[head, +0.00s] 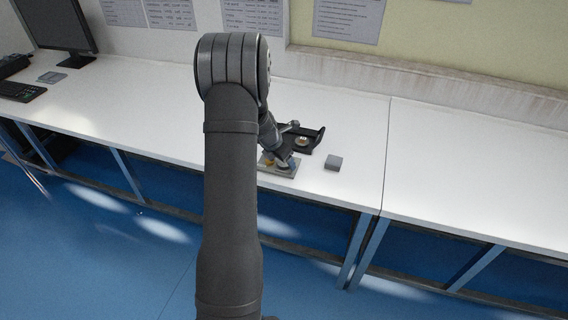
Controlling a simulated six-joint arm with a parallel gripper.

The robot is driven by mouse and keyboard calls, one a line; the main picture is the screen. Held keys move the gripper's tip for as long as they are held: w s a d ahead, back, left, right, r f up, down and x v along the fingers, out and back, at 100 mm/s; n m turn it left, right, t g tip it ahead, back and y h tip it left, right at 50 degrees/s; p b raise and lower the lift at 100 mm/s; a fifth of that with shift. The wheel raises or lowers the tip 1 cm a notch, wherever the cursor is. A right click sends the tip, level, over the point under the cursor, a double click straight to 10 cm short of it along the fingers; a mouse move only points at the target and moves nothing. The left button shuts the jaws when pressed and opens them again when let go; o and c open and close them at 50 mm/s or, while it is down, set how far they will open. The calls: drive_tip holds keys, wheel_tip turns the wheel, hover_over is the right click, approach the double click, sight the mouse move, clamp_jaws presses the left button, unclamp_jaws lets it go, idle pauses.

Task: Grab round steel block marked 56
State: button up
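My arm reaches over the white bench in the head view, and my gripper (284,160) is low over a small light plate (290,174). A small round metallic piece lies by the gripper's tip on this plate, with a yellowish spot (268,161) to its left. Just behind is a black holder (316,138) with a round metallic piece (302,141) in it. No marking is legible, so I cannot tell which piece is the round steel block marked 56. The fingers are too small and hidden to tell open from shut, or whether they touch anything.
A grey square block (333,162) sits on the bench (350,125) right of the plate. A monitor (57,24) and a keyboard (22,91) stand far left. The bench right of the block is clear. A wall with paper sheets rises behind.

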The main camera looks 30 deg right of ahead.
drive_tip(key=shift+s+f, duration=0.1)
drive_tip(key=shift+f, duration=0.25)
drive_tip(key=c, duration=1.3)
drive_tip(key=shift+o, duration=0.2)
drive_tip(key=shift+r, duration=0.1)
